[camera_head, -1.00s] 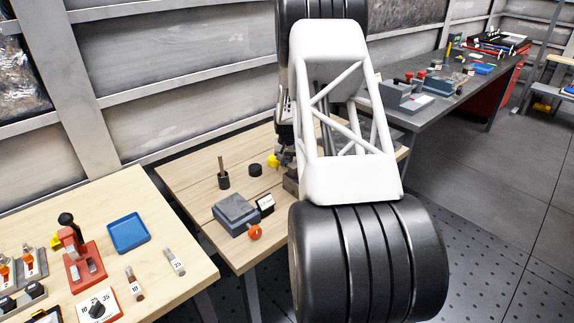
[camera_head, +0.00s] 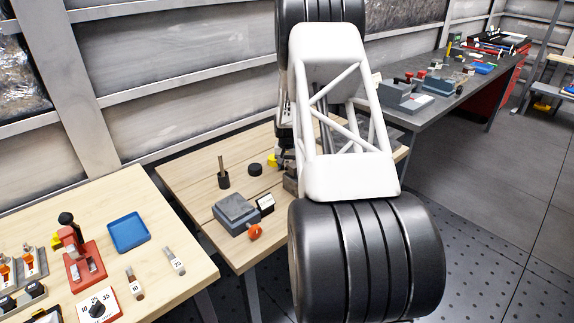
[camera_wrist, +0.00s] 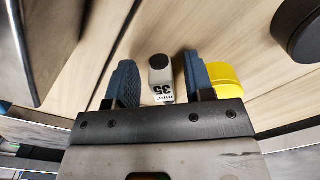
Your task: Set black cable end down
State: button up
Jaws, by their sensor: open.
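A short piece marked 35 (camera_wrist: 161,92), with a white body and a dark grey rounded end, lies between my gripper's (camera_wrist: 158,62) two blue fingers in the wrist view. I take it for the black cable end. The fingers stand apart, with a gap visible on its left; I cannot tell whether the right finger touches it. It appears to be at the wooden bench top. In the head view my gripper (camera_head: 284,158) is low over the middle bench, mostly hidden by my white arm, and the piece cannot be made out.
A yellow object (camera_wrist: 224,78) sits just right of the right finger. A black round object (camera_wrist: 300,30) is further right. In the head view, a grey block with an orange knob (camera_head: 255,231) and a dark cup with a rod (camera_head: 223,180) stand on the middle bench (camera_head: 190,188).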

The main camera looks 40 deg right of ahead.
jog(key=shift+r, duration=0.1)
notch_tip(320, 180, up, 12)
dwell(0.8)
dwell(0.5)
